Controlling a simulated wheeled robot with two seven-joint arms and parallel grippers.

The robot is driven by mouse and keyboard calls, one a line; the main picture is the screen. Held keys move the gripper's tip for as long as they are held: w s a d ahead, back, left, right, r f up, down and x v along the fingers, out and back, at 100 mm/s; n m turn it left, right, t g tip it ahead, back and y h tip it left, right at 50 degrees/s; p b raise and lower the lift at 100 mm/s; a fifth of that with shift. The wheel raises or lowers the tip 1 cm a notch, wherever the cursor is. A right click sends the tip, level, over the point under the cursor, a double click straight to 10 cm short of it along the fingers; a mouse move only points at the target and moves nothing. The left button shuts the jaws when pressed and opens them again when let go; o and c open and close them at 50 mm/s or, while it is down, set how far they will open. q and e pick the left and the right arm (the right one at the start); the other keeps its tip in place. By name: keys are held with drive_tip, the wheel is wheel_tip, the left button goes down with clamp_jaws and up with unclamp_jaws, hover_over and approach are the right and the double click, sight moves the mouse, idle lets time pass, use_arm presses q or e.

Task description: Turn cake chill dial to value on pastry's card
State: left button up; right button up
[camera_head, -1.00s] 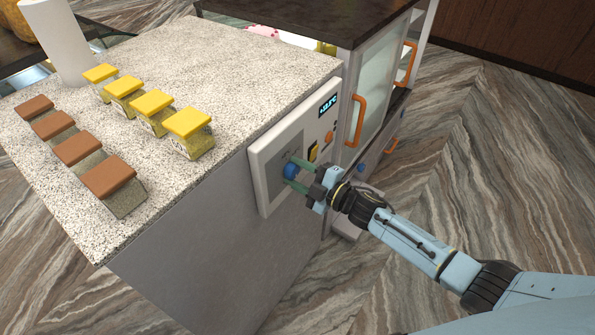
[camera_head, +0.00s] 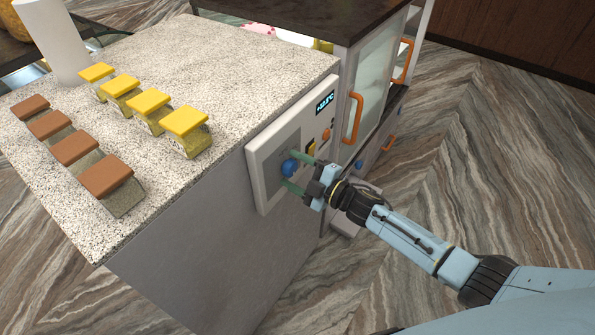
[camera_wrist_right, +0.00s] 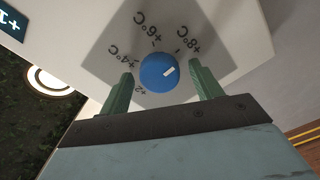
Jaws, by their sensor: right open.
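The blue dial (camera_head: 289,167) sits on the pale control panel (camera_head: 262,180) on the cabinet's side. The right wrist view shows the dial (camera_wrist_right: 157,74) close up, ringed by marks including +4°C, +6°C and +8°C. Its white pointer line points right and slightly up in that picture, near the +8°C side. My right gripper (camera_head: 296,172) is open, with one green finger on each side of the dial; I cannot tell whether they touch it. A lit display (camera_head: 325,102) is too small to read surely. No pastry's card is readable. My left gripper is out of view.
Yellow-lidded and brown-lidded boxes stand on the speckled counter (camera_head: 225,60). A cabinet door with an orange handle (camera_head: 353,118) is to the right. The floor at right is clear.

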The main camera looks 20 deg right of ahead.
drive_tip(key=v, duration=1.3)
drive_tip(key=shift+s+d+b, duration=0.15)
drive_tip(key=shift+b, duration=0.25)
